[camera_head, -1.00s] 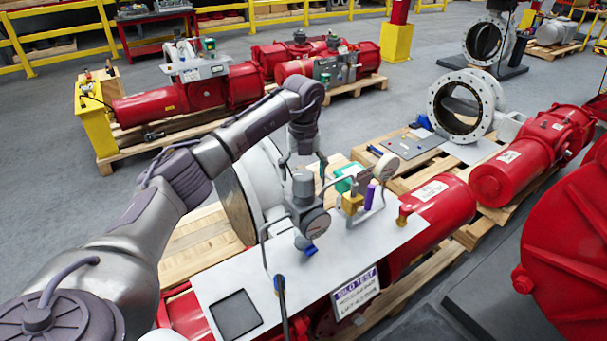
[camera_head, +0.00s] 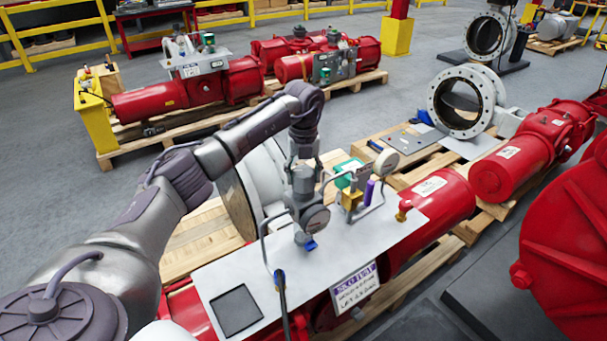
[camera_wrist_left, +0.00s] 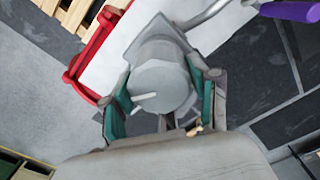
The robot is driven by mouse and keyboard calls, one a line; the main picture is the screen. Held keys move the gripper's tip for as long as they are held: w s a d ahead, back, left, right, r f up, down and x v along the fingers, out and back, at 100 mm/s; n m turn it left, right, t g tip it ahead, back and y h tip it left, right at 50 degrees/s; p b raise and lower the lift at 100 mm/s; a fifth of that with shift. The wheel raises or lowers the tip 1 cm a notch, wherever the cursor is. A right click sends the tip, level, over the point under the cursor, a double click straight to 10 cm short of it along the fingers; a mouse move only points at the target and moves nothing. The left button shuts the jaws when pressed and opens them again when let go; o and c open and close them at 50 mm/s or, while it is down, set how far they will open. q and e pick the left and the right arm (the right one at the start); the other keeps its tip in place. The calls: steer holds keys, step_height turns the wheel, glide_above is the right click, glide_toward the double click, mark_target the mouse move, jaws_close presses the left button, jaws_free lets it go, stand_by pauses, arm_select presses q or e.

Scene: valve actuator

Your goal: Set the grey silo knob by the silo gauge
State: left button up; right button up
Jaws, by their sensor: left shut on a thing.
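The grey knob (camera_wrist_left: 162,80) fills the middle of the left wrist view, a round grey body with a short white pointer. My left gripper (camera_wrist_left: 165,108) has its two green-lined fingers on either side of it, shut on it. In the head view my left gripper (camera_head: 303,168) reaches down onto the grey fitting above the white plate (camera_head: 225,275). A round gauge (camera_head: 316,218) sits just below the gripper, and another round gauge (camera_head: 386,162) stands to the right. I cannot tell which is the silo gauge, and no needle is readable. My right gripper is not in view.
A yellow block (camera_head: 351,199) and a purple handle (camera_head: 369,192) stand close to the gripper's right. A sign (camera_head: 355,288) hangs at the plate's front edge. Red cylinders (camera_head: 440,205) lie on pallets to the right.

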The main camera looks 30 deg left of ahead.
arm_select(q)
steer(key=m, duration=0.3)
steer(key=shift+m+b, duration=0.4)
steer(key=m, duration=0.4)
steer(key=shift+m+b, duration=0.3)
steer(key=shift+b, duration=0.1)
steer(key=m, duration=0.3)
steer(key=shift+r+m+b, duration=0.1)
steer(key=shift+m+b, duration=0.35)
steer(key=shift+m, duration=1.65)
steer(key=o, duration=1.2)
steer(key=shift+c, duration=0.2)
